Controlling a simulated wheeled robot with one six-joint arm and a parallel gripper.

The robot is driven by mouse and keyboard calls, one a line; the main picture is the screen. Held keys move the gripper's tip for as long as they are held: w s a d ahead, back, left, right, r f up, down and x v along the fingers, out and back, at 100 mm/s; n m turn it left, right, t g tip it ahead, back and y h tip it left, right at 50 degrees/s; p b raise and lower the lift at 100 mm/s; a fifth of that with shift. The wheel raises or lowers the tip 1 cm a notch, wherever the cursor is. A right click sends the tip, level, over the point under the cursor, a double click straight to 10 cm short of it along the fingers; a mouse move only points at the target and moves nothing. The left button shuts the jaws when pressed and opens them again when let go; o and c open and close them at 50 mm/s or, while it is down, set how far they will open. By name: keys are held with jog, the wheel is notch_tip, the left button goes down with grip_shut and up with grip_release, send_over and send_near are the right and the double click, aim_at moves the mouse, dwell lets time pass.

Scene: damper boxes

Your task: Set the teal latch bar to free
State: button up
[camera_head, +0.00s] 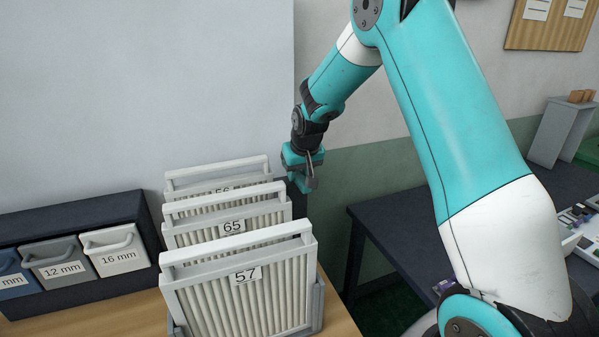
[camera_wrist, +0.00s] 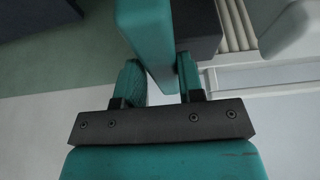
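The teal latch bar (camera_wrist: 147,32) comes down from the top of the wrist view, beside a dark block (camera_wrist: 197,40), and its lower end lies between my fingers. My gripper (camera_wrist: 160,80) has one teal finger on each side of the bar. Both fingertips look close to the bar's edges, but I cannot tell whether they press on it. In the head view my gripper (camera_head: 303,170) is low behind the filter boxes, at their right end. There I cannot clearly separate the bar from my teal gripper parts.
Filter panels marked 57 (camera_head: 246,276), 65 (camera_head: 232,227) and 56 (camera_head: 222,190) stand in a row on the wooden bench. A dark rack with labelled bins (camera_head: 114,251) stands at left. A dark table (camera_head: 400,225) lies right, with a gap before it.

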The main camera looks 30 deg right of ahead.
jog(key=o, duration=0.3)
jog(key=shift+d, duration=0.25)
jog(key=shift+a, duration=0.15)
jog(key=shift+r, duration=0.15)
jog(key=shift+s+a+r, duration=0.1)
jog(key=shift+s+r, duration=0.1)
jog(key=shift+r, duration=0.15)
jog(key=b+v, duration=0.4)
jog(key=v, duration=1.2)
jog(key=shift+r, duration=0.2)
jog(key=shift+s, duration=0.1)
